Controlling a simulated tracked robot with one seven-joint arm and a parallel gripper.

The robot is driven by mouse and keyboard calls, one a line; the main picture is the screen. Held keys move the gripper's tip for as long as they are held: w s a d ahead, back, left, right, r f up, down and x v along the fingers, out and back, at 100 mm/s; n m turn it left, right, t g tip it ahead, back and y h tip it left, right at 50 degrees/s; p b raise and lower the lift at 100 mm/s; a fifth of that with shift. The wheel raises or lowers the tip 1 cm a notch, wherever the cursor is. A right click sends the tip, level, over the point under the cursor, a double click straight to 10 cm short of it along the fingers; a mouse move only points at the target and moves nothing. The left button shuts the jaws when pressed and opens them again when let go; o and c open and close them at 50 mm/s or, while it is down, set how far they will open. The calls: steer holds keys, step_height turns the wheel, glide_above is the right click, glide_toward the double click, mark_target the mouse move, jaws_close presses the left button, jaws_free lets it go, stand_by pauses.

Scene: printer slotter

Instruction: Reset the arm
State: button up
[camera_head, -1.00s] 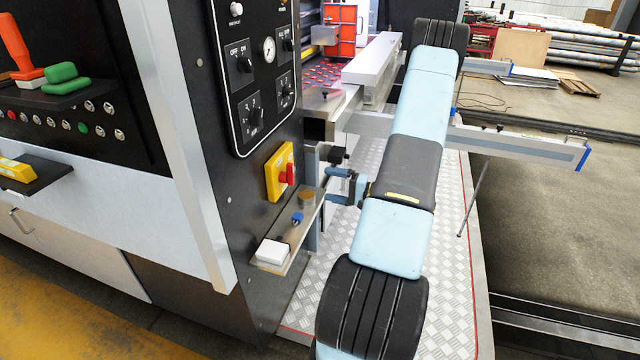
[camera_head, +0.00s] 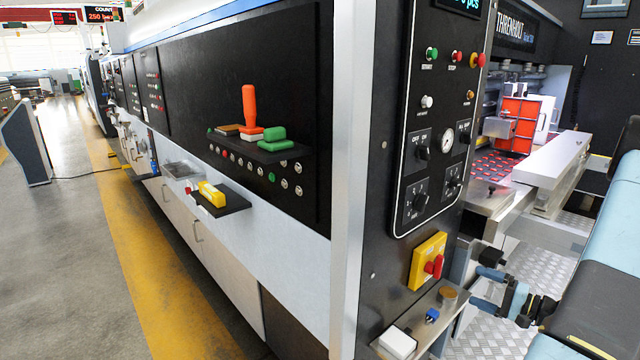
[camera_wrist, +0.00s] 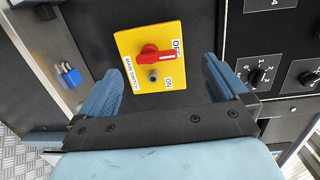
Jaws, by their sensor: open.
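My gripper (camera_head: 502,290) is at the lower right of the head view, beside the machine's front corner. In the wrist view my gripper (camera_wrist: 160,85) has its two blue fingers wide apart with nothing between them. Beyond the fingers is a yellow main switch plate (camera_wrist: 150,58) with a red rotary handle, apart from the fingers. The same yellow switch (camera_head: 428,261) is on the black panel in the head view. My pale blue and dark grey arm fills the right edge of the head view.
A small metal shelf (camera_head: 420,325) under the switch holds a white box (camera_head: 397,342), a blue padlock (camera_head: 432,315) and a brown round piece (camera_head: 448,296). The long machine front runs left with small shelves sticking out. The floor aisle (camera_head: 85,250) at left is clear.

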steer(key=s+a+r+n+g+h, duration=0.1)
steer(key=s+a+r+n+g, duration=0.2)
steer(key=a+r+g, duration=0.45)
steer(key=s+a+r+n+g+h, duration=0.1)
steer(key=s+a+r+n+g, duration=0.25)
steer(key=a+r, duration=0.7)
steer(key=s+a+r+n+t+h, duration=0.1)
steer(key=s+a+r+t+h, duration=0.1)
steer(key=s+r+h, duration=0.3)
steer(key=s+a+r+n+t+h, duration=0.1)
steer(key=s+a+r+t+h, duration=0.1)
steer(key=s+a+r+h, duration=0.3)
steer(key=shift+s+r+n, duration=0.35)
steer(key=shift+s+r, duration=1.75)
steer(key=shift+s, duration=0.75)
